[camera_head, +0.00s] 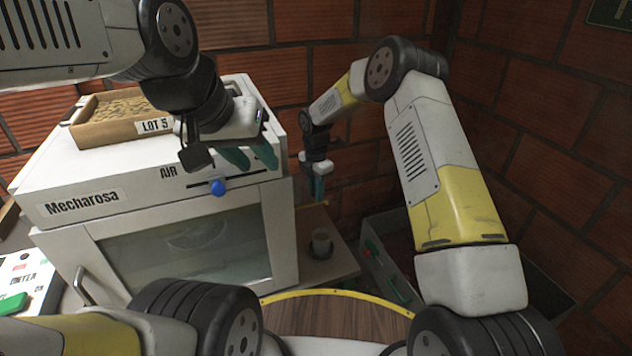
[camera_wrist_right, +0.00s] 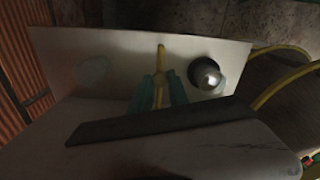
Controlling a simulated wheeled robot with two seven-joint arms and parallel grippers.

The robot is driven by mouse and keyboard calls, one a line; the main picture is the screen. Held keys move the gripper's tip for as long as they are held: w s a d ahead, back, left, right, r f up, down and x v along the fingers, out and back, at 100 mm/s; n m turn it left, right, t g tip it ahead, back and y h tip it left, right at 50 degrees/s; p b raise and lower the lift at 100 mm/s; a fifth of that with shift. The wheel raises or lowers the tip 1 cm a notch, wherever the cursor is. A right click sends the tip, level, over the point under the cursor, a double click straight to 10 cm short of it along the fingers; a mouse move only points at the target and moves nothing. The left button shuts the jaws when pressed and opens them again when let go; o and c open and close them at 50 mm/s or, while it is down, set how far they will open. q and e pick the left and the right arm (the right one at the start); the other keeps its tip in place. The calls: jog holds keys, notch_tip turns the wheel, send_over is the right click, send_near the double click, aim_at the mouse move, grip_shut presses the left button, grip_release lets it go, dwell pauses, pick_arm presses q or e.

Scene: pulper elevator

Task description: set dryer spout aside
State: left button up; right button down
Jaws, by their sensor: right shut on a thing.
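The white dryer marked Mecharosa (camera_head: 80,235) stands at left in the head view. My right gripper (camera_head: 317,188) points down beside its right side, above a small shelf. In the right wrist view, its teal fingers (camera_wrist_right: 158,92) are shut on a thin yellow piece (camera_wrist_right: 160,62), which looks like the dryer spout. That piece also shows as a yellow strip (camera_head: 315,204) in the head view; the rest of it is hidden. My left gripper (camera_head: 250,157) is over the dryer's front top edge, fingers apart and empty, near a blue knob (camera_head: 218,187).
A wooden tray (camera_head: 110,131) labelled LOT 5 sits on the dryer. A grey bin (camera_head: 385,270) stands right of the shelf. Brick walls close the corner.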

jog(key=shift+w+a+n, duration=0.25)
jog(key=shift+w+n, duration=0.2)
jog(key=shift+n, duration=0.2)
jog(key=shift+w+a+n, duration=0.25)
jog(key=shift+w+n, duration=0.15)
jog(key=shift+n, duration=0.25)
jog(key=c, duration=1.3)
grip_release()
jog(key=shift+o, duration=0.2)
notch_tip(320, 180, up, 8)
jog(key=shift+f, duration=0.1)
